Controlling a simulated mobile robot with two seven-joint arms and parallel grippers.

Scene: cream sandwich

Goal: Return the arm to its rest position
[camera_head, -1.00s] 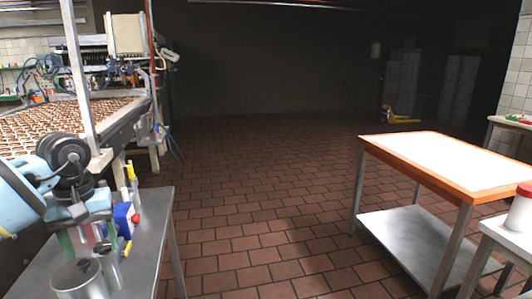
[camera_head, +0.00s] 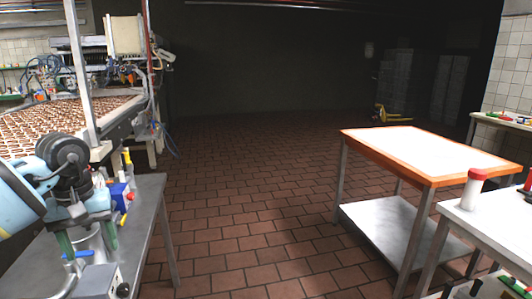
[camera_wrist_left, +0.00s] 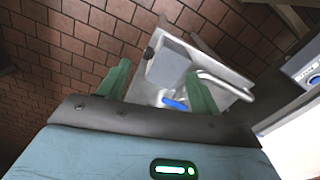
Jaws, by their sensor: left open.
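My left gripper (camera_head: 88,238) is at the lower left of the head view, over the steel side table (camera_head: 147,215). Its two green fingers are apart. In the left wrist view, the open fingers (camera_wrist_left: 158,72) show with a grey metal object (camera_wrist_left: 168,62) and a small blue item (camera_wrist_left: 174,103) beyond them. I cannot tell whether the fingers touch anything. A metal container (camera_head: 96,243) shows partly between and behind the fingers in the head view. My left arm is bent at the left edge. My right gripper is not in view.
A conveyor with rows of brown pieces (camera_head: 50,122) runs along the left. A blue box (camera_head: 118,198) stands on the steel table. An orange-edged table (camera_head: 425,152) and a white jar with a red lid (camera_head: 472,190) are at right. The tiled floor (camera_head: 240,210) between is clear.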

